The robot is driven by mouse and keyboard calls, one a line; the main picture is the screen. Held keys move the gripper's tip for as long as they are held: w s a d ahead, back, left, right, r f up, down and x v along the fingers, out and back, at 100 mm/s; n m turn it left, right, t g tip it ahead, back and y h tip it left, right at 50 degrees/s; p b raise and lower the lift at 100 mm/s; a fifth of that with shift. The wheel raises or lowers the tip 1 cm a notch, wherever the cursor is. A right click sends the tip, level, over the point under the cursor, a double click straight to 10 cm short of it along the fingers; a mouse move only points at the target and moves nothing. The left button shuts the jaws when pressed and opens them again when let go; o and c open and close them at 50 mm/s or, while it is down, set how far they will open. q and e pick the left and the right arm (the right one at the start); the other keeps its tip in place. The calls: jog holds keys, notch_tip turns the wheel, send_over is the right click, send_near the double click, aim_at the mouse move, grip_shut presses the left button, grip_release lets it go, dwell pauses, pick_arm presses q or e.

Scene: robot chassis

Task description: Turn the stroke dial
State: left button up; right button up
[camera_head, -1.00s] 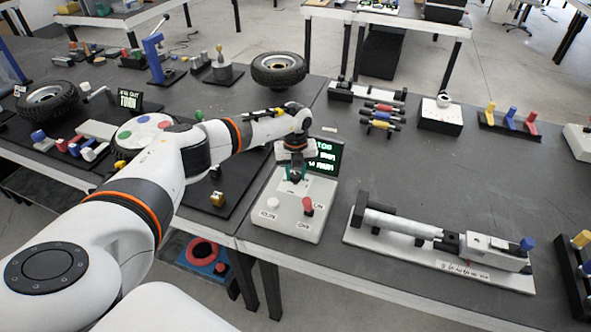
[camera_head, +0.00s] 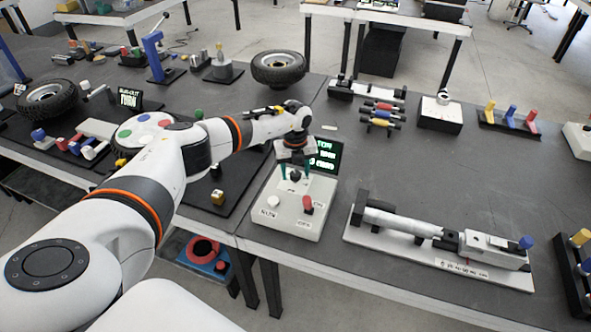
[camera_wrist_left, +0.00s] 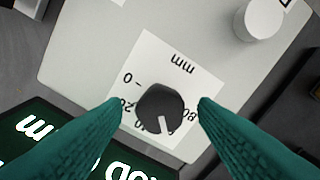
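The stroke dial (camera_wrist_left: 160,108) is a black round knob with a white pointer line. It sits on a white label marked "mm" with numbers around it, on a light grey control box (camera_head: 285,226). In the wrist view the pointer points toward the bottom of the picture. My left gripper (camera_wrist_left: 161,104) has two teal fingers, open, one on each side of the dial with a gap to each. In the head view the left gripper (camera_head: 296,175) points down over the back part of the box. My right gripper is not in view.
The box also carries a white round knob (camera_wrist_left: 264,18) and a red-topped switch (camera_head: 308,203). A dark display with green-white text (camera_head: 326,155) stands behind it. A cylinder rig (camera_head: 440,240) lies to the right. A black board (camera_head: 225,190) lies to the left.

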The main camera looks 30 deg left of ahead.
aim_at(296, 173)
pick_arm(q)
jog(key=shift+r, duration=0.1)
notch_tip(296, 173, up, 12)
jog(key=b, duration=0.2)
dwell(0.3)
dwell(0.4)
